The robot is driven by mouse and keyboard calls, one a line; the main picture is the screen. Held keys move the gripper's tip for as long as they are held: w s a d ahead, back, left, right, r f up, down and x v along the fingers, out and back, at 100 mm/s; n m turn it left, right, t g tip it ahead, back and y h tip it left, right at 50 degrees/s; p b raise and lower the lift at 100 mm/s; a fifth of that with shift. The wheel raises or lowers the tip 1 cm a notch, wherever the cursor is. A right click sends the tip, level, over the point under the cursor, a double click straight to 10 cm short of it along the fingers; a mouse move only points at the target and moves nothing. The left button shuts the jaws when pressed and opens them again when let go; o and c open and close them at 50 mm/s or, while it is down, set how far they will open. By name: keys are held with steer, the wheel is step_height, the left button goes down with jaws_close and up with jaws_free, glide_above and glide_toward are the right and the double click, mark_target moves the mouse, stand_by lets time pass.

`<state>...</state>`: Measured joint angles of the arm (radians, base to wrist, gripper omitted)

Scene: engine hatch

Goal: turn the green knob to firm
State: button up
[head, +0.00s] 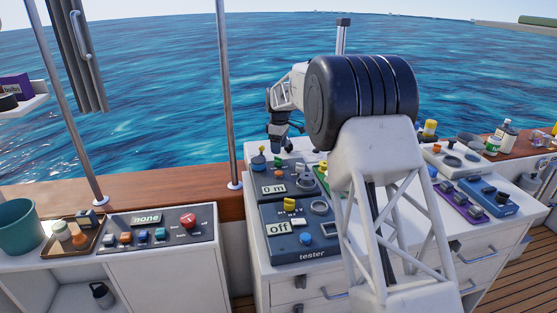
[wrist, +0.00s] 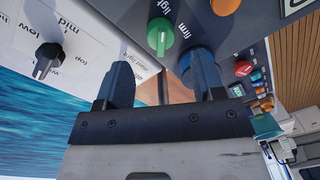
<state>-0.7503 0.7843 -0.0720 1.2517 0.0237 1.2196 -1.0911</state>
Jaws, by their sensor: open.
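The green knob (wrist: 160,35) shows near the top middle of the wrist view, on a grey panel. Its raised grip runs roughly up and down in that view. The word "firm" is printed to its right, and other lettering to its lower left is partly readable. In the head view the green knob (head: 278,162) is small, below my gripper (head: 283,147). In the wrist view my gripper (wrist: 161,66) is open and empty. Its two fingers stand apart, with the knob beyond the gap between their tips. They look clear of the knob.
A blue round part (wrist: 185,65) sits beside the right finger, partly hidden, and an orange knob (wrist: 225,5) is close by. A black knob (wrist: 46,60) is on a white panel at left. The tester (head: 300,240) stands in front, and my arm hides some controls.

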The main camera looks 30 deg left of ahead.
mark_target(279, 159)
steer(key=shift+s+f, duration=0.2)
steer(key=shift+f, duration=2.85)
steer(key=c, duration=0.9)
